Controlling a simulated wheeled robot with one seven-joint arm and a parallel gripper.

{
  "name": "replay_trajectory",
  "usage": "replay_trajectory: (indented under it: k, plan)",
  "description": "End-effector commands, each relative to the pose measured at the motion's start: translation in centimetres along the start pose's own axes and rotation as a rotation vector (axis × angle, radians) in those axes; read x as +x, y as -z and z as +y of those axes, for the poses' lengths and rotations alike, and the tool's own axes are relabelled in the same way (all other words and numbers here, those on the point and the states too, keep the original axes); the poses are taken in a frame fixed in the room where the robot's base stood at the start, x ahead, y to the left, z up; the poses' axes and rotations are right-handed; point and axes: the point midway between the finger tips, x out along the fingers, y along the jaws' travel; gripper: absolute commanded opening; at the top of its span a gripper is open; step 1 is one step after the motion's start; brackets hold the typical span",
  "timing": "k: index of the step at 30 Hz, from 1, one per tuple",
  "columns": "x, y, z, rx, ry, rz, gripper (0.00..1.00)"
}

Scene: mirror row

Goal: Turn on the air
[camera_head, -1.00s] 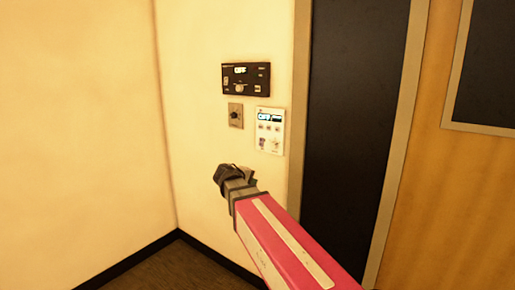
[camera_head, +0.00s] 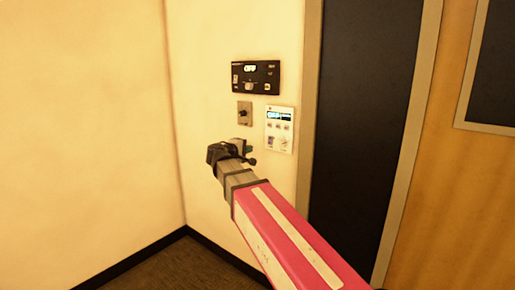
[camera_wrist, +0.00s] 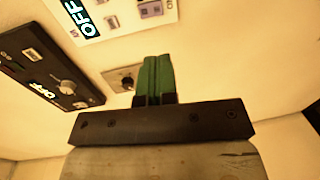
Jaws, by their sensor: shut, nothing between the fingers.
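A black control panel (camera_head: 255,77) with a lit display reading OFF and a round knob is on the cream wall; it also shows at the left of the wrist view (camera_wrist: 30,62). A white control panel (camera_head: 279,129) with a lit display and small buttons is below it to the right; in the wrist view (camera_wrist: 155,24) its display reads OFF. A small metal plate with a dark knob (camera_head: 244,112) is left of the white panel, and also shows in the wrist view (camera_wrist: 123,78). My gripper (camera_head: 242,146) is below this plate; its green fingers (camera_wrist: 158,60) are shut and empty.
A dark door (camera_head: 362,120) in a pale frame stands right of the panels, with a wooden surface (camera_head: 450,190) beyond it. The wall corner is at left, with dark skirting above a brown floor (camera_head: 180,268). The wall left of my gripper is bare.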

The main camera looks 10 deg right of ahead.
Motion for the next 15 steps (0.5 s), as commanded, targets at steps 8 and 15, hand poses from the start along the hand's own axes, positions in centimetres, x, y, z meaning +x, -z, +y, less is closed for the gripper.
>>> replay_trajectory:
  k: [8,15]
  plan:
    - [4.8,0.1,0.0,0.000,0.001,-0.003,0.00]
    - [9.2,0.1,0.0,0.001,0.001,-0.003,0.00]
